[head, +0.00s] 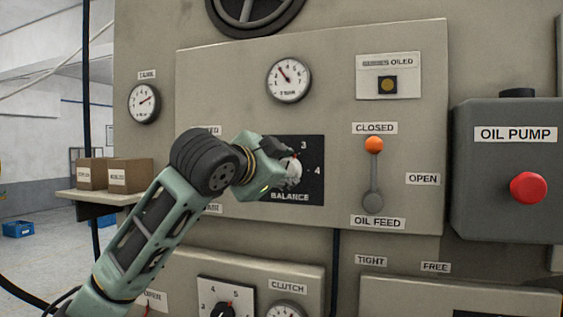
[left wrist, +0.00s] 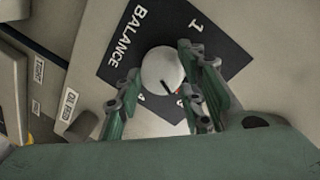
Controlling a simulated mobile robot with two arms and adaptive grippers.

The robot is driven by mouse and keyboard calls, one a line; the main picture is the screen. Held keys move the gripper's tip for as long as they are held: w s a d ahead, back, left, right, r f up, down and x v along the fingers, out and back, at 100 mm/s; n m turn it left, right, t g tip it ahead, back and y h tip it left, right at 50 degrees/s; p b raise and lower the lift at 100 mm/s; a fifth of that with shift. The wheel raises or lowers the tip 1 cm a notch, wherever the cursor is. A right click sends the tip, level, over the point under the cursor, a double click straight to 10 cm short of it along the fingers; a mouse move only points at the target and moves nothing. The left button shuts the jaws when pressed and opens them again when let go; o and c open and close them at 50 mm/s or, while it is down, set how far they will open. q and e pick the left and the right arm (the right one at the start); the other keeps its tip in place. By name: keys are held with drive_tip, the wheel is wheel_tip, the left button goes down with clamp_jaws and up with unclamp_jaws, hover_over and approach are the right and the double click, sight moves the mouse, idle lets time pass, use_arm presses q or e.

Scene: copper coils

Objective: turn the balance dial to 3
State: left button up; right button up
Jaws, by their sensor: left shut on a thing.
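The balance dial is a pale round knob (left wrist: 160,66) on a black plate (head: 309,185) marked BALANCE, with 3 and 4 showing at its right in the head view. The plate (left wrist: 150,18) also shows in the left wrist view, with a 1 at the upper right. My left gripper (head: 287,168) is at the knob, its fingers on either side and shut on it. A red mark on the knob's upper edge in the head view lies near the 3; its exact setting is hard to tell. The gripper hides the plate's left part. My right gripper is not in view.
An oil feed lever (head: 373,175) with an orange ball stands right of the plate, at CLOSED. Further right is the oil pump box (head: 486,165) with a red button (head: 528,188). A gauge (head: 289,80) is above; a lower dial (head: 222,308) is below.

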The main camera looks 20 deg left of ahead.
use_arm(q)
drive_tip(key=shift+d+f+m+p, duration=0.2)
drive_tip(key=shift+f+m+p, duration=0.2)
drive_tip(key=shift+m, duration=0.2)
drive_tip(key=shift+f, duration=0.15)
drive_tip(key=o, duration=1)
drive_tip(key=shift+s+r, duration=0.1)
drive_tip(key=shift+r, duration=0.1)
drive_tip(key=shift+r, duration=0.1)
drive_tip(key=s, duration=0.3)
drive_tip(key=s+a+r, duration=0.1)
drive_tip(key=s, duration=0.7)
drive_tip(key=shift+s+a+r, duration=0.25)
drive_tip(key=shift+a+r, duration=0.05)
drive_tip(key=shift+r, duration=0.1)
